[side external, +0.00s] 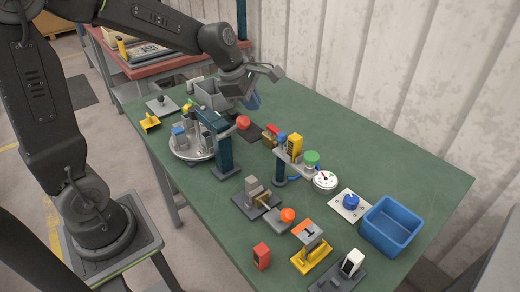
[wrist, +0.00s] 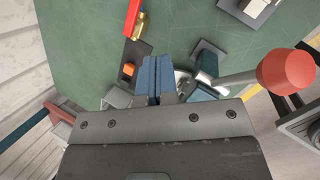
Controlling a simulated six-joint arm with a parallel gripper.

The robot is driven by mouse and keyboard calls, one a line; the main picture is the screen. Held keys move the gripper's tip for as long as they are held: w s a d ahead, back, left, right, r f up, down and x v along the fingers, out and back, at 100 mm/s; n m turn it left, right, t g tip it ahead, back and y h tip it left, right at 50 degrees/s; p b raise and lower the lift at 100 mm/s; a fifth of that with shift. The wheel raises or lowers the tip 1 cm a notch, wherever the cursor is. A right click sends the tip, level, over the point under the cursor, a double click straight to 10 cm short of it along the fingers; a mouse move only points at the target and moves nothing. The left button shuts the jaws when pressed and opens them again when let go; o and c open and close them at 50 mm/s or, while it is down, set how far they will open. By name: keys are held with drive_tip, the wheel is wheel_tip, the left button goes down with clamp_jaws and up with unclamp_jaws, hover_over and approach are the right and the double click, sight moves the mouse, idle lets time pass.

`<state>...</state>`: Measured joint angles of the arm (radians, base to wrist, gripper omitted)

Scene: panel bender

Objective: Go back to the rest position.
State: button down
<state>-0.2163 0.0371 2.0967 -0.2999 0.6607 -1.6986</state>
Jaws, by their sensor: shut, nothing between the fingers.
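My gripper (side external: 254,101) hangs over the far left part of the green table, above the tools, with its blue fingers pointing down. In the wrist view my gripper (wrist: 157,75) has its two blue fingers pressed together, with nothing between them. A red ball knob (side external: 243,123) on a lever stands near the dark teal post (side external: 223,152); the red knob (wrist: 286,72) shows large at the right of the wrist view, apart from the fingers.
The green table (side external: 390,165) has free room at the back right. A blue bin (side external: 391,226), a blue-knobbed plate (side external: 350,203), a white dial (side external: 325,180), an orange ball knob (side external: 288,215), a yellow block (side external: 295,147) and a round metal turntable (side external: 183,153) stand on it. A corrugated wall rises behind.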

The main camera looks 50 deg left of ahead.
drive_tip(key=s+d+r+m, duration=0.2)
drive_tip(key=s+d+m, duration=0.1)
drive_tip(key=s+m, duration=0.7)
drive_tip(key=s+d+r+m+t+y, duration=0.1)
drive_tip(key=s+d+r+m, duration=0.1)
drive_tip(key=s+m, duration=0.8)
drive_tip(key=m, duration=0.4)
drive_tip(key=shift+d+r, duration=0.3)
drive_tip(key=shift+d, duration=0.1)
drive_tip(key=c, duration=1.8)
unclamp_jaws()
drive_tip(key=shift+w, duration=0.1)
